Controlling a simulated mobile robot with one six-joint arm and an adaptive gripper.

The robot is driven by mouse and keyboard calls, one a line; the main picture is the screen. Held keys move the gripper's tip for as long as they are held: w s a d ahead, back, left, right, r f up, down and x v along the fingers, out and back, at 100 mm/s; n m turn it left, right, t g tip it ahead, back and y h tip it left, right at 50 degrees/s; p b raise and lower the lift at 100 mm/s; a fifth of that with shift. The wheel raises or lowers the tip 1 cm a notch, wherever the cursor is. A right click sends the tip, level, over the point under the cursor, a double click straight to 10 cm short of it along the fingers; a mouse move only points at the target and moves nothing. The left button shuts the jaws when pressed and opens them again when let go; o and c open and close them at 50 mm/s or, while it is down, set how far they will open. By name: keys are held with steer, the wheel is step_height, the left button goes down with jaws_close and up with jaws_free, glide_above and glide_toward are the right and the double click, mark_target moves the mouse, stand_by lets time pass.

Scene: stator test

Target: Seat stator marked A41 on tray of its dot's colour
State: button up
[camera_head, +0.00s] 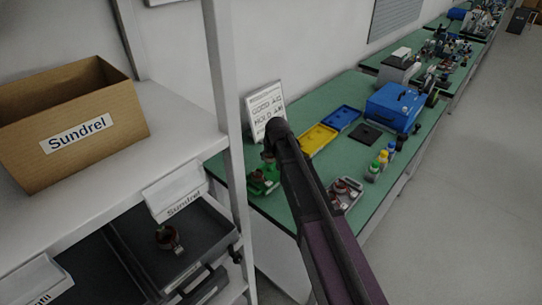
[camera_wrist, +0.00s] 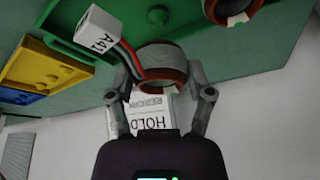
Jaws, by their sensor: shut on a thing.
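My gripper (camera_wrist: 163,88) is shut on a grey stator (camera_wrist: 160,54) with a reddish-brown winding. A white tag (camera_wrist: 93,32) reading A41 hangs from it on red and dark leads. No coloured dot can be made out on it. In the head view my gripper (camera_head: 268,154) is above the green tray (camera_head: 254,190), at the bench's near left end. A yellow tray (camera_head: 317,141) and a blue tray (camera_head: 341,119) lie farther along the bench.
A white sign (camera_head: 266,106) stands behind the green tray. A grey tray with stators (camera_head: 345,192), small bottles (camera_head: 382,160), a black mat (camera_head: 366,135) and a blue case (camera_head: 395,106) occupy the bench. A shelf with a Sundrel carton (camera_head: 75,125) is at left.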

mark_target(270, 167)
steer(key=shift+f+b, duration=0.8)
steer(key=shift+f, duration=0.25)
steer(key=shift+f+b, duration=1.3)
stand_by(0.5)
steer(key=o, duration=1.1)
steer(key=shift+r, duration=0.15)
steer(key=shift+r+p, duration=2.35)
steer(key=shift+p, duration=0.15)
